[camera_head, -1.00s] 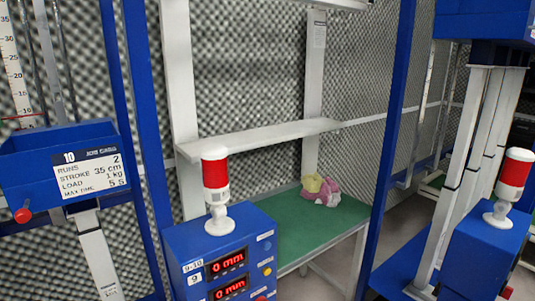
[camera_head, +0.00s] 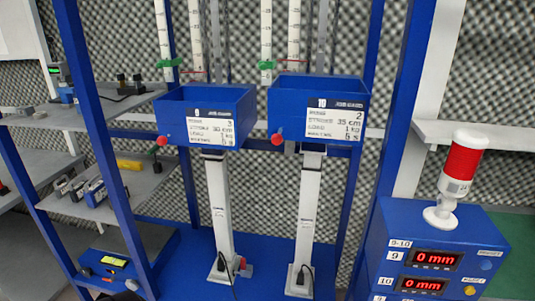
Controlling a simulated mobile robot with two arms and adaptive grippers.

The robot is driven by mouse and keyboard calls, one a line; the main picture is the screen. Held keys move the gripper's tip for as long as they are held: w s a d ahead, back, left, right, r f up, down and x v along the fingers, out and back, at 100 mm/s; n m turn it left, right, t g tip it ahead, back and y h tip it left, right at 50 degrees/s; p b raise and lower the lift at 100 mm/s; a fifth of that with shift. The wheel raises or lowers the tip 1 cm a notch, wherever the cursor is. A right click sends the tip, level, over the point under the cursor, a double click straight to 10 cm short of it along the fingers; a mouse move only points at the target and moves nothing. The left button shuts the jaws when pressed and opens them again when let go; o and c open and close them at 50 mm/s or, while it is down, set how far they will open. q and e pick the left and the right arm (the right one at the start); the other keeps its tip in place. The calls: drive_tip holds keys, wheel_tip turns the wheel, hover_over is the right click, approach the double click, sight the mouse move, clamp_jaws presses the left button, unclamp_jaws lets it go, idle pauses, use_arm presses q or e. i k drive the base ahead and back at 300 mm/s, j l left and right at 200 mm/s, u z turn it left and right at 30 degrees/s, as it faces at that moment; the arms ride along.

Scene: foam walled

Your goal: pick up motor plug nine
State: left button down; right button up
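Two blue bins with white labels top two white lift columns. The right label reads 10; the left bin (camera_head: 205,112) has a small number that I cannot read for certain. At the foot of the left column (camera_head: 219,205) there is a small black plug-like part with a dark cable (camera_head: 223,262). A similar black part (camera_head: 302,275) is at the foot of the right column. I cannot read a number on either part. Neither of my grippers can be made out in view.
A blue control box (camera_head: 440,225) marked 9-10 shows red 0 mm displays and carries a red-and-white beacon (camera_head: 462,165). Grey shelves (camera_head: 125,195) with small devices stand at left. Blue posts flank the columns. The blue base around the column feet has bare patches.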

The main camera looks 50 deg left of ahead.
sight(220, 263)
drive_tip(key=u, duration=1.9)
